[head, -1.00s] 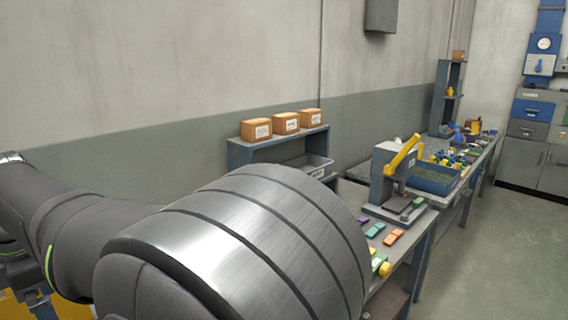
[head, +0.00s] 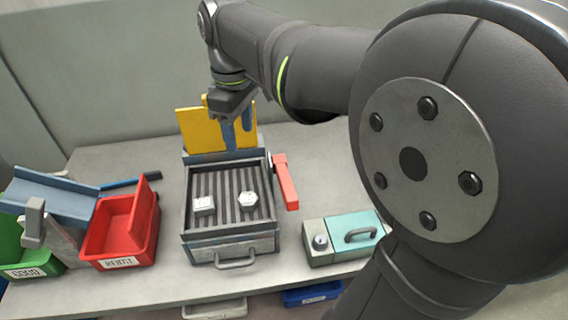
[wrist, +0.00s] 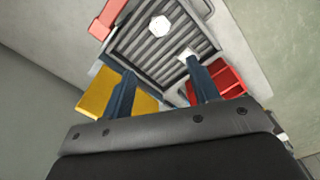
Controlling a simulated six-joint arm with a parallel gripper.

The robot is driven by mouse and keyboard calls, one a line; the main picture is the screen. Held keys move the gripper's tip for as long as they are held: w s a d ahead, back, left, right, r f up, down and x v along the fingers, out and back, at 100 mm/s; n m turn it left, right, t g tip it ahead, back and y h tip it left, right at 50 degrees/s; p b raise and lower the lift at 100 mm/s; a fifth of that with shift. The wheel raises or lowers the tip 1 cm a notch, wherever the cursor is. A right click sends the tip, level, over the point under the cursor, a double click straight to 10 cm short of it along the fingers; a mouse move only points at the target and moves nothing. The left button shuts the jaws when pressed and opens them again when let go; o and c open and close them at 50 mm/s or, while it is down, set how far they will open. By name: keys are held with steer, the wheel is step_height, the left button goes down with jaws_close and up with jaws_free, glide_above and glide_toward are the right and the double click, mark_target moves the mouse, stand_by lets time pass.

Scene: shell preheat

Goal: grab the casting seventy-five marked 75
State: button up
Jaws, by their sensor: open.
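Two pale metal castings sit apart on the slatted grate of a grey box (head: 231,253). One is a blocky casting (head: 204,206) at left. The other is a six-sided casting (head: 248,201) at right. Both have faint marks on top that I cannot read, so I cannot tell which is 75. The wrist view shows the six-sided casting (wrist: 159,25) and part of the blocky casting (wrist: 186,53) by the right fingertip. My gripper (head: 237,142) is open and empty, pointing down above the back of the grate; it also shows in the wrist view (wrist: 159,67).
A yellow panel (head: 200,132) stands behind the grate, close to my gripper. A red lever (head: 285,183) is on the box's right side. A red REJECT bin (head: 108,252) and green GOOD bin (head: 38,262) stand left. A teal-lidded case (head: 350,229) stands right.

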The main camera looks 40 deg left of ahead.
step_height(320, 180, down, 3)
steer(key=m, duration=0.6)
glide_toward(249, 199)
steer(key=shift+m, duration=0.3)
step_height(249, 199, down, 9)
steer(key=shift+r, duration=0.1)
steer(key=shift+c, duration=0.4)
steer(key=c, duration=0.7)
